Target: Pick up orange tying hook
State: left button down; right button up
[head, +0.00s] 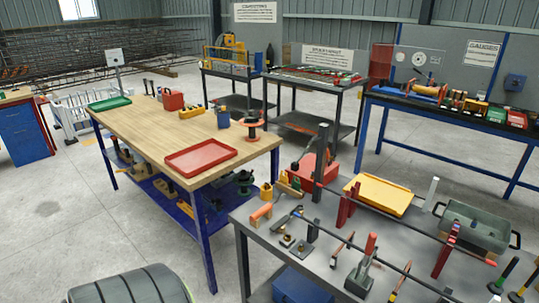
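Neither of my grippers shows in the head view.
A black upright post (321,160) and red clamp stands (346,204) rise from the grey bench, with a long bar across it. A yellow tray (379,195) and grey-green bin (473,227) sit behind. A wooden-top table (165,135) holds a red tray (201,157). Open floor lies left.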

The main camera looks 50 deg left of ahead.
aim_at(257, 214)
jog(key=u, duration=1.7)
